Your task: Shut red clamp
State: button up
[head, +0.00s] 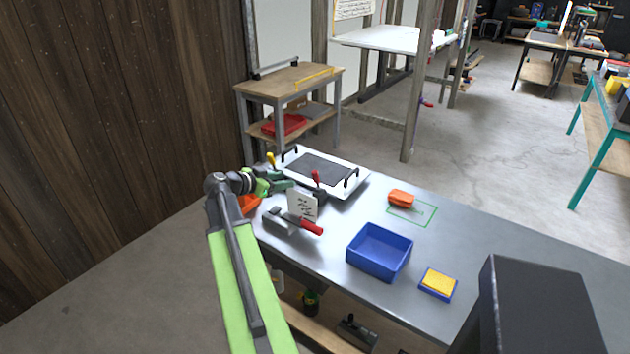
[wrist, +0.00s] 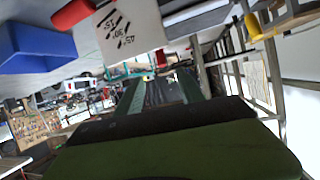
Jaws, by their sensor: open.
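A toggle clamp with an upright red handle (head: 316,177) stands at the front edge of the white tray, its dark base low beside the tray. A second grey tool with a red handle (head: 311,228) lies nearer on the bench; a red grip (wrist: 73,13) at the top left of the wrist view looks like this one. My gripper (head: 284,185) is open and empty, left of the upright red handle and apart from it. In the wrist view its two dark green fingers (wrist: 160,88) point away with nothing visible between them.
A white card (head: 302,204) with angle marks stands between the red handles; it shows large in the wrist view (wrist: 130,28). A yellow handle (head: 271,160) rises at the tray's left. A blue bin (head: 380,252), orange item (head: 401,198) and yellow sponge (head: 439,281) occupy the right bench.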

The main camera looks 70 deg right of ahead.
aim_at(315, 178)
jog(key=b+x, duration=0.6)
jog(key=x, duration=1.1)
jog(key=shift+w+d+f+b, duration=0.1)
jog(key=shift+w+f+b, duration=0.05)
jog(key=shift+f+b, duration=0.15)
jog(key=shift+r, duration=0.1)
jog(key=shift+c, duration=0.5)
grip_shut()
